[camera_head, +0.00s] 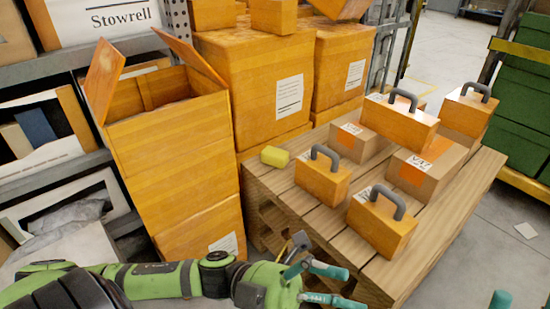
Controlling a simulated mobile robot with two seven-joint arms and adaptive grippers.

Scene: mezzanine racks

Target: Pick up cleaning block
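A small yellow block (275,157), which looks like the cleaning block, lies on the near left corner of the wooden pallet stack (285,185). My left arm comes in low from the left. My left gripper (331,285) is in front of the pallet stack, below the yellow block in the picture and apart from it. Its teal fingertips are spread, with nothing seen between them. A teal tip at the bottom right edge looks like part of my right gripper (500,301); the rest is out of frame.
Several orange cases with grey handles (325,173) and cardboard boxes (425,170) stand on the pallets, right of the block. Tall orange cartons (255,85) stand behind it, and an open carton (170,140) to its left.

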